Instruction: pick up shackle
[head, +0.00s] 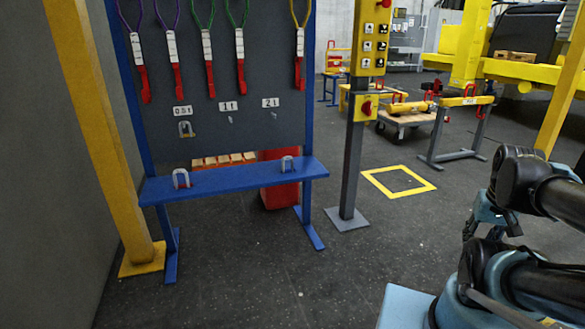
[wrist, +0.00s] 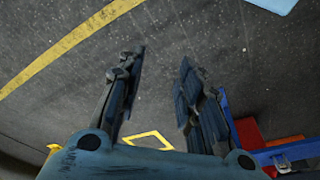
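A silver shackle (head: 181,179) with a reddish lower part stands on the left of the blue shelf (head: 235,178). A second, smaller-looking shackle (head: 287,164) stands near the shelf's right end. A third shackle (head: 186,129) hangs on the grey board under the leftmost label. In the wrist view, a small shackle (wrist: 283,163) shows at the lower right on the blue shelf; I cannot tell which one it is. My gripper (wrist: 161,72) is open and empty, its two dark fingers apart over bare floor. It is well away from the shackles.
Colored slings with red hooks hang on the board (head: 220,75). A yellow post (head: 100,120) stands left, and a grey post with a yellow control box (head: 362,106) stands right. A red container (head: 280,194) is under the shelf. Floor in front is clear.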

